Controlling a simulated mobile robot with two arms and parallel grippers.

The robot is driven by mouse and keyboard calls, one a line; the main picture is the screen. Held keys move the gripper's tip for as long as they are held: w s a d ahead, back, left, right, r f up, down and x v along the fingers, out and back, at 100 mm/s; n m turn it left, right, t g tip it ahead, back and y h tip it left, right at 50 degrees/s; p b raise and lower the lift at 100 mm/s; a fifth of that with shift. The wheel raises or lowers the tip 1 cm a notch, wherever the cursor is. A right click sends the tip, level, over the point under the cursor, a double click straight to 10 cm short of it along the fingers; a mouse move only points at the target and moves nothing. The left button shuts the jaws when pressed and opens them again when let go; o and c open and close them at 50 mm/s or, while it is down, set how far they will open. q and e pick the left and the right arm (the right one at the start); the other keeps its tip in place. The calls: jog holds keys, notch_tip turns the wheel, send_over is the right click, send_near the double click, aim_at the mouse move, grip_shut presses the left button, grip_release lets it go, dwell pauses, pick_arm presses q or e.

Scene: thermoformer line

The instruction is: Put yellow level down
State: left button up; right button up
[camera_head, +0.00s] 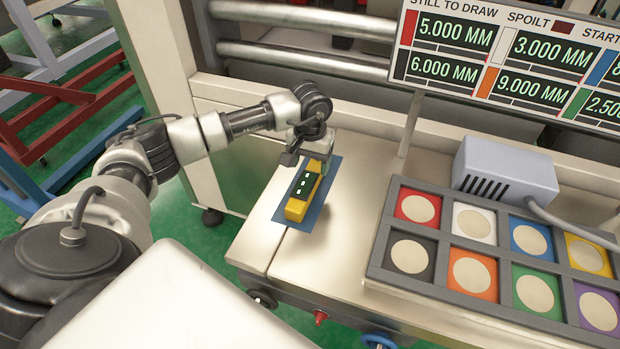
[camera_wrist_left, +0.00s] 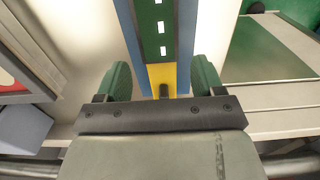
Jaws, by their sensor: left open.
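The yellow level (camera_head: 297,208) lies on a blue mat (camera_head: 318,211) on the left part of the bench top. Its dark green face with pale marks points up. My left gripper (camera_head: 308,158) is over the far end of the level. In the left wrist view the gripper (camera_wrist_left: 162,82) is open, with one green finger pad on each side of the level's yellow end (camera_wrist_left: 170,74) and a gap to each. The level looks to rest on the mat (camera_wrist_left: 130,40). My right gripper is not in view.
A tray of coloured squares with round discs (camera_head: 378,248) stands to the right on the bench. A grey vented box (camera_head: 505,170) with a cable sits behind it. A display board (camera_head: 520,60) hangs above. Bare bench top (camera_head: 345,240) lies between mat and tray.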

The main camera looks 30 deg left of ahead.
aim_at(310, 176)
pick_arm(q)
notch_tip(310, 176, up, 6)
jog(key=b, duration=0.1)
jog(key=shift+r+b, duration=0.25)
jog(key=shift+b, duration=0.05)
dwell(0.3)
